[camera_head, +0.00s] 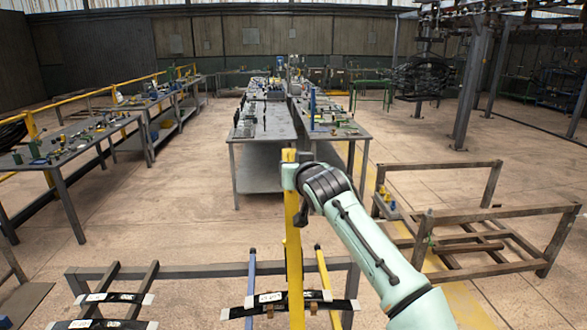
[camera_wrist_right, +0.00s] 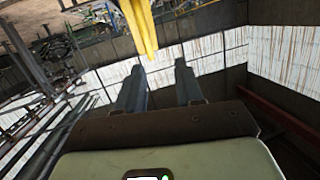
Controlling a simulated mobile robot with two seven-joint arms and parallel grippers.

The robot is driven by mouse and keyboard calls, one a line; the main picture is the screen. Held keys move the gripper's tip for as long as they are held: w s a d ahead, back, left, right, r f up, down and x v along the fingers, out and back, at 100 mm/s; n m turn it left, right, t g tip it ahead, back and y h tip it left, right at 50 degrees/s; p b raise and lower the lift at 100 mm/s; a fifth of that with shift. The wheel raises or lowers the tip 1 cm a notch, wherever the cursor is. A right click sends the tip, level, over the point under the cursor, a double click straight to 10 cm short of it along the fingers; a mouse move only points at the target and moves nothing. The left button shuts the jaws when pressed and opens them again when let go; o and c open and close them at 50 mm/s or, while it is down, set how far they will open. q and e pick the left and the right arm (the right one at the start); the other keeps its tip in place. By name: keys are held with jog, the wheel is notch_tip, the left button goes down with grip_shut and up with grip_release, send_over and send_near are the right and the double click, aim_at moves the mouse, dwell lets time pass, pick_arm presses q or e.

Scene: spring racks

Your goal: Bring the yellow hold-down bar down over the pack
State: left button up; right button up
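The yellow hold-down bar (camera_head: 294,250) stands upright in the head view, rising in front of the leaf-spring pack (camera_head: 265,309) on the rack. The dark pack with white ends lies across the rack at bottom centre, partly hidden by the bar. My right arm comes in from the lower right, its wrist beside the bar's upper end; its fingers are not clear there. In the right wrist view my right gripper (camera_wrist_right: 160,83) has two parallel fingers apart with nothing between them. The yellow bar (camera_wrist_right: 139,24) shows beyond the fingertips, slightly left. My left gripper is not in view.
A second pack (camera_head: 100,298) lies on the rack at lower left. A blue post (camera_head: 251,275) and a thinner yellow post (camera_head: 325,275) flank the bar. A brown metal frame (camera_head: 490,212) stands at right. Worktables (camera_head: 265,125) with parts stand farther back.

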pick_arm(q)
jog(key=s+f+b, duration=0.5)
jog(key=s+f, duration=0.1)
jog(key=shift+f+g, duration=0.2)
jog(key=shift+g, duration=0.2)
pick_arm(e)
jog(key=v, duration=1.3)
jog(key=shift+s, duration=0.2)
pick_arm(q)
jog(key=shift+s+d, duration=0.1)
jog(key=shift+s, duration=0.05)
pick_arm(e)
jog(key=shift+d, duration=0.1)
